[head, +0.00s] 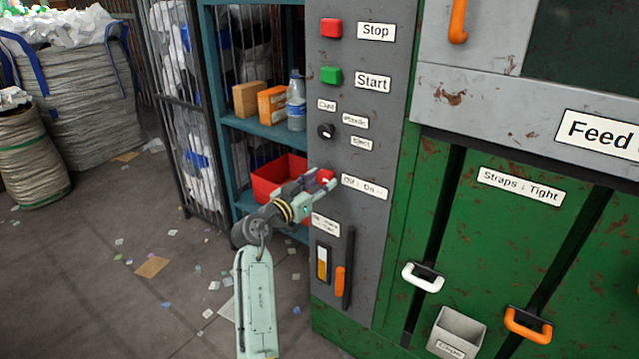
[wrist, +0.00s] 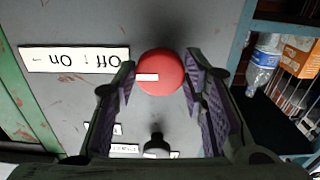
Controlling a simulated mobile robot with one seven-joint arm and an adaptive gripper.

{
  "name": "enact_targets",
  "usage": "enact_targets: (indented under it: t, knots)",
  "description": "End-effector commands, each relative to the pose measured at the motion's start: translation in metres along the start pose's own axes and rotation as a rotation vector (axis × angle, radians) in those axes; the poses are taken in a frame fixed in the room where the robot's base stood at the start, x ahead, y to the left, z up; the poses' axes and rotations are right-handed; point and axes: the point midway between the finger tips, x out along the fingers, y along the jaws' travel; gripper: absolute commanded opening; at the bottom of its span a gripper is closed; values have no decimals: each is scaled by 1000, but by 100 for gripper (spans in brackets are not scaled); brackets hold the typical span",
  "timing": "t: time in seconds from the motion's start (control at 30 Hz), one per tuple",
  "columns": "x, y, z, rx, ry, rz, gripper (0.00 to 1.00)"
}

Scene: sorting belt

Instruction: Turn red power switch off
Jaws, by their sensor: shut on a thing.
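The red power switch (head: 326,175) is a round knob on the grey control panel, left of an Off / On label (head: 364,187). My gripper (head: 320,184) reaches it from the lower left and is shut on it. In the wrist view the red knob (wrist: 161,70) sits between the two purple-padded fingers (wrist: 160,80). A white mark on its face lies level, towards the label (wrist: 75,58), which appears upside down there. The fingers partly hide the knob in the head view.
A black selector knob (head: 326,131), a green Start button (head: 330,75) and a red Stop button (head: 331,28) are above. A shelf with a red bin (head: 270,172) and a bottle (head: 296,100) stands left. An orange lever (head: 340,282) is below.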

Motion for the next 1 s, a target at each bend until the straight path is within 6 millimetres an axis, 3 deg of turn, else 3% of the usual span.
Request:
enact_targets:
  t: [0.27,1.0]
  knots:
    - [1,1,-1,-160,0,2,11]
    - [1,2,-4,-857,-1,1,11]
